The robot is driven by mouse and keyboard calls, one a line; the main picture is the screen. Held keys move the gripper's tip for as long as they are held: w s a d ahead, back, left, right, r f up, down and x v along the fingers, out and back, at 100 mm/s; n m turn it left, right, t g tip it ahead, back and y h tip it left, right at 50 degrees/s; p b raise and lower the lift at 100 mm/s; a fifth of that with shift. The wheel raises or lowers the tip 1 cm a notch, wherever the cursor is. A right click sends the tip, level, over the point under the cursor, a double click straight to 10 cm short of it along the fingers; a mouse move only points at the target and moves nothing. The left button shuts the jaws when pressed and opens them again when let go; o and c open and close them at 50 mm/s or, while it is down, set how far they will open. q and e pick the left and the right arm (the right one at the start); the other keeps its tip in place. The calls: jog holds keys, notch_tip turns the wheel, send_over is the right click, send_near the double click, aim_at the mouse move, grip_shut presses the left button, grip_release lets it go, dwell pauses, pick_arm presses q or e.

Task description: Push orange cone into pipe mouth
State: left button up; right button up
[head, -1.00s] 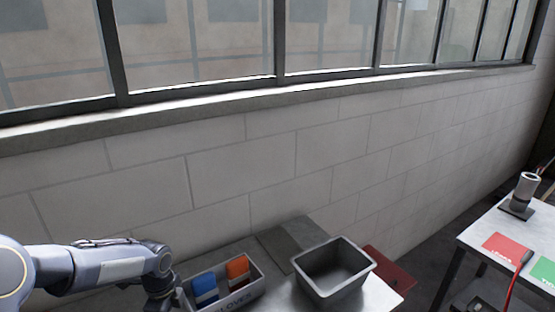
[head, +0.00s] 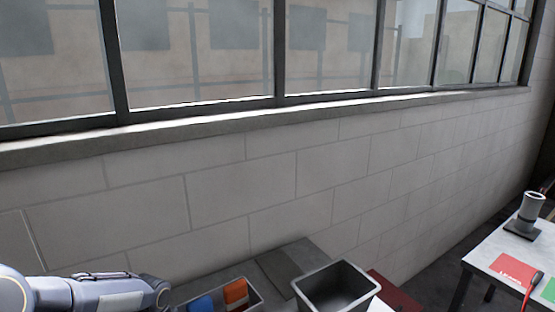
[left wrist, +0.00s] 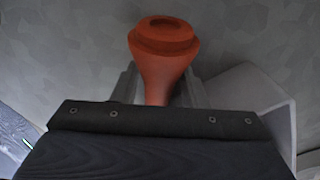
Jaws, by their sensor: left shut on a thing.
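The orange cone (left wrist: 164,60) is in the left wrist view, its wide ringed end toward the top of the picture and its narrower part running down between my fingers. My left gripper (left wrist: 160,88) is shut on the cone, a grey finger on either side. In the head view my left arm comes in at the lower left, and its gripper is below the picture's edge. I cannot make out a pipe mouth next to the cone. My right gripper is in neither view.
A glove bin (head: 258,294) with blue and orange gloves and an empty grey bin (head: 371,292) stand at the bottom. A table (head: 479,262) at right bears an upright grey cylinder (head: 530,208) and red and green cards. A block wall (head: 240,190) with windows stands behind.

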pick_arm(q)
jog(key=shift+c, duration=1.2)
jog(key=shift+r+p, duration=2.4)
jog(key=shift+r, duration=0.65)
